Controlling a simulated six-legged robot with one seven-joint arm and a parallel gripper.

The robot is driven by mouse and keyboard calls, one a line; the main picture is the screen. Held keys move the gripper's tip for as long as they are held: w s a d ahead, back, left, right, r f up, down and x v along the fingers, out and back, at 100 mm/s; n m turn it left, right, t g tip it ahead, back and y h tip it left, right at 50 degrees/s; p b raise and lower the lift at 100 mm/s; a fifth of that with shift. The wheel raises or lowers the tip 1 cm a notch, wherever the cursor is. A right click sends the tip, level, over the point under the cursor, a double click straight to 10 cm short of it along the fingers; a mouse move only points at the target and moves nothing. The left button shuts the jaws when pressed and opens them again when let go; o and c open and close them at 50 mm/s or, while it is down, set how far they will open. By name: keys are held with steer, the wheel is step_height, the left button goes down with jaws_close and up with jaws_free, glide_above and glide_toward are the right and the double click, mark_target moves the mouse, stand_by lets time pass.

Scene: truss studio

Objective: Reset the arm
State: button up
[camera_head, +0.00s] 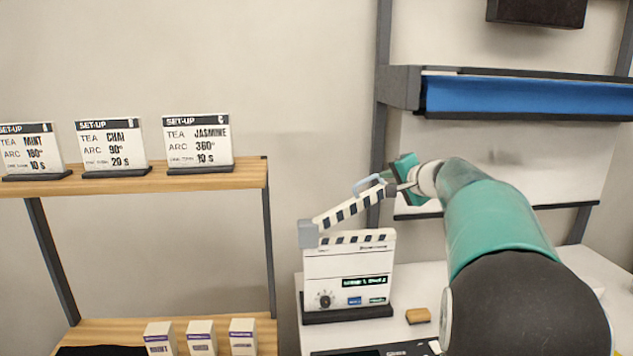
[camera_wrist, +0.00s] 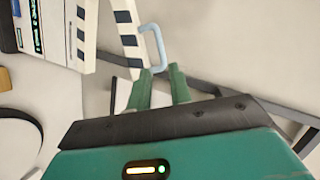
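My gripper (camera_head: 392,184) is at the raised end of the clapper stick (camera_head: 347,208) on a white clapperboard (camera_head: 347,275). In the wrist view my gripper's two green fingers (camera_wrist: 161,70) stand apart with a gap between them. The light-blue loop handle (camera_wrist: 157,43) on the stick is right at the fingertips; its lower end overlaps them, and I cannot tell whether they touch. The striped stick is tilted up from its grey hinge at the left. The board stands upright in a dark base on a white table (camera_head: 430,288).
A tan block (camera_head: 418,316) lies right of the board. A wooden shelf (camera_head: 250,174) at left holds three set-up cards (camera_head: 198,139); small boxes (camera_head: 201,337) stand on the lower shelf. A dark rack post (camera_head: 380,110) and blue-fronted shelf (camera_head: 525,96) are behind my arm.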

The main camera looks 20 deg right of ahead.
steer(key=s+a+f+n+g+y, duration=0.1)
steer(key=s+a+f+n+g, duration=0.1)
steer(key=s+a, duration=0.45)
steer(key=s+a+f+n+g+y, duration=0.1)
steer(key=s+a+f+n, duration=0.15)
steer(key=a, duration=0.65)
steer(key=s+a+f+n+g+y, duration=0.1)
steer(key=s+a+f+n+g, duration=0.15)
steer(key=s+a, duration=0.45)
steer(key=s+a+f+n+g+h, duration=0.1)
steer(key=s+a+f+n+g, duration=0.1)
steer(key=s+a+f+n, duration=0.2)
steer(key=s+a+f, duration=0.1)
steer(key=s+a, duration=0.2)
steer(key=s, duration=0.3)
steer(key=shift+a+f, duration=0.2)
steer(key=s+f, duration=0.1)
steer(key=s, duration=0.1)
steer(key=s+f+n+h, duration=0.1)
steer(key=s+f, duration=0.1)
steer(key=s, duration=0.1)
steer(key=s+f+n+g+h, duration=0.1)
steer(key=s+f, duration=0.1)
steer(key=shift+s+a+f, duration=0.2)
steer(key=shift+s+a, duration=0.1)
steer(key=shift+s, duration=0.1)
jaws_close()
